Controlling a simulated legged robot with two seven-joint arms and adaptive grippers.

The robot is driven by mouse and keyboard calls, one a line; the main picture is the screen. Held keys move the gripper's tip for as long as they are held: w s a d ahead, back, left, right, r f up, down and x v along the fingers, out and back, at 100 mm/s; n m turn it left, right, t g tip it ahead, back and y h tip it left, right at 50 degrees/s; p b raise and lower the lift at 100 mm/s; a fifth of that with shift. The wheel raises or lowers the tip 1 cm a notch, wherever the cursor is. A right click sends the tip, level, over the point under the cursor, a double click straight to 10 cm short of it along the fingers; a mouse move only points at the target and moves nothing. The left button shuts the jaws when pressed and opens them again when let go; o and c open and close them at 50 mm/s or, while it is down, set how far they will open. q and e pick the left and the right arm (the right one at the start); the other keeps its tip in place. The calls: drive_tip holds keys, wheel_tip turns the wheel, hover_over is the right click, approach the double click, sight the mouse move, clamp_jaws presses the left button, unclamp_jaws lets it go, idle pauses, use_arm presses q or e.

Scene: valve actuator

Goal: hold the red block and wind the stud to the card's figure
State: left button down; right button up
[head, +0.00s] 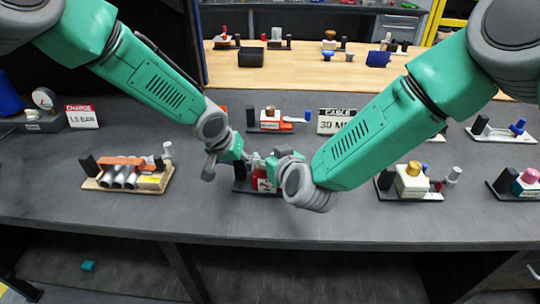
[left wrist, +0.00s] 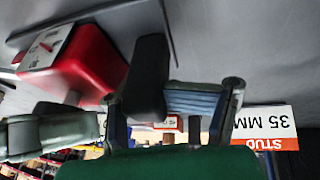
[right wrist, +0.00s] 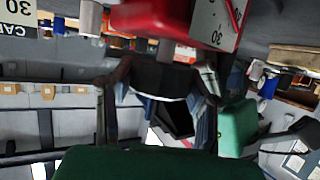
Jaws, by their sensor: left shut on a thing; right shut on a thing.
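The red block (head: 262,184) stands on a dark base in the middle of the bench, partly hidden by my arms. It also shows in the left wrist view (left wrist: 85,62) and the right wrist view (right wrist: 152,14). Its white scale face (right wrist: 215,22) has a red pointer and a figure 30. My left gripper (left wrist: 168,105) is shut on the black upright post (left wrist: 148,75) beside the block. My right gripper (right wrist: 160,88) is shut around the black knob (right wrist: 160,78) on the grey stud below the block. The card (left wrist: 265,125) reads STUD 35 MM, upside down in the left wrist view.
A wooden-based fixture with grey cylinders (head: 118,182) stands to the left. A fixture with a yellow knob (head: 412,180) stands to the right. Behind are an orange fixture (head: 270,120) and a card reading CABLE 30 (head: 337,120). The bench front (head: 200,220) is clear.

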use_arm(q)
drive_tip(key=shift+a+f, duration=0.2)
use_arm(e)
drive_tip(key=m+h, duration=0.2)
drive_tip(key=h, duration=0.1)
drive_tip(key=m+t+h, duration=0.1)
drive_tip(key=m+h, duration=0.2)
drive_tip(key=shift+w+r+m, duration=0.15)
drive_tip(key=shift+m, duration=0.15)
drive_tip(key=shift+h, duration=0.4)
use_arm(q)
drive_tip(key=shift+s, duration=0.1)
use_arm(e)
drive_tip(key=o, duration=1.2)
drive_tip(key=shift+s, duration=0.2)
